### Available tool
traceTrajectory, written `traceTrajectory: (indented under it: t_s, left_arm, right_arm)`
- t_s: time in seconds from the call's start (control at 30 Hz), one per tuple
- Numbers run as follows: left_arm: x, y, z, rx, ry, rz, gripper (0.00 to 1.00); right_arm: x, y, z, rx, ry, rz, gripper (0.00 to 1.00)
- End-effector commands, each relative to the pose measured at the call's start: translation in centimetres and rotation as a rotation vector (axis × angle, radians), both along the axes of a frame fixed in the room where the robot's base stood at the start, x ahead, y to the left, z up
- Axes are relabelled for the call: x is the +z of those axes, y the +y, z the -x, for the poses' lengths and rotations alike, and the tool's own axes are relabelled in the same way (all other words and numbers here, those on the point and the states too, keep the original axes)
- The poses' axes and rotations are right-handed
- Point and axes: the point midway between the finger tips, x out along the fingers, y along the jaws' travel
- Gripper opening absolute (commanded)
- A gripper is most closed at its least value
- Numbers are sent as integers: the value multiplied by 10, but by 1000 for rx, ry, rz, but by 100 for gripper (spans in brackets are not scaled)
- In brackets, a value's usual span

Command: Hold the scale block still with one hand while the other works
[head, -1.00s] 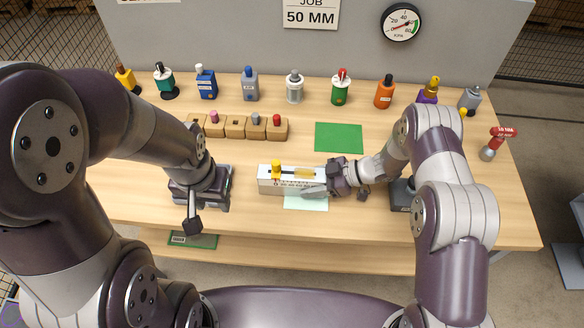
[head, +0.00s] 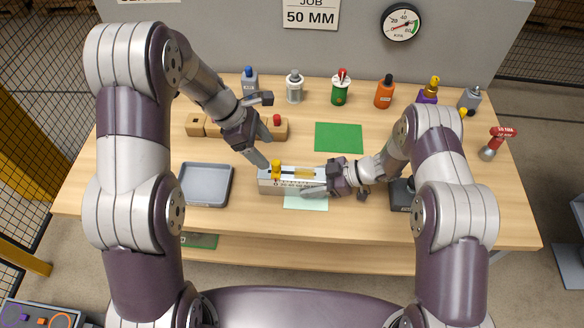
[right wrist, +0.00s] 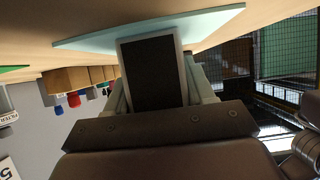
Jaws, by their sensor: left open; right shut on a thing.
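The scale block (head: 293,187) is a pale box with a printed scale on its front. It sits on the table at the middle, partly over a mint sheet (head: 306,203). A yellow knob (head: 277,167) stands up at its left end, and a yellow strip lies along its top. My right gripper (head: 318,190) is shut on the block's right end and hides that end. My left gripper (head: 266,131) is open and empty, above and behind the block's left end, near the knob. In the right wrist view, a dark pad fills the middle and the block is not clearly visible.
A grey tray (head: 206,204) lies empty left of the block. Wooden holders (head: 196,125) stand behind, partly covered by my left arm. A green mat (head: 339,138) is bare. Several bottles line the back edge. A red-topped tool (head: 491,148) stands at the right.

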Motion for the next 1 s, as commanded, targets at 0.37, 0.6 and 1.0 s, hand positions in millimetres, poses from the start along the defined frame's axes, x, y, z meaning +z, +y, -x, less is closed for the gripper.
traceTrajectory:
  t_s: [0.37, 0.6, 1.0]
  left_arm:
    - [-51, -28, 0, -4, -1, -2, 72]
    - [-57, -31, 0, -2, -2, -2, 72]
    - [-57, -31, 0, -4, -2, -3, 7]
  right_arm:
    - [0, 0, 0, -1, 0, 1, 22]
    - [0, 0, 0, -1, 0, 1, 22]
    - [0, 0, 0, -1, 0, 1, 22]
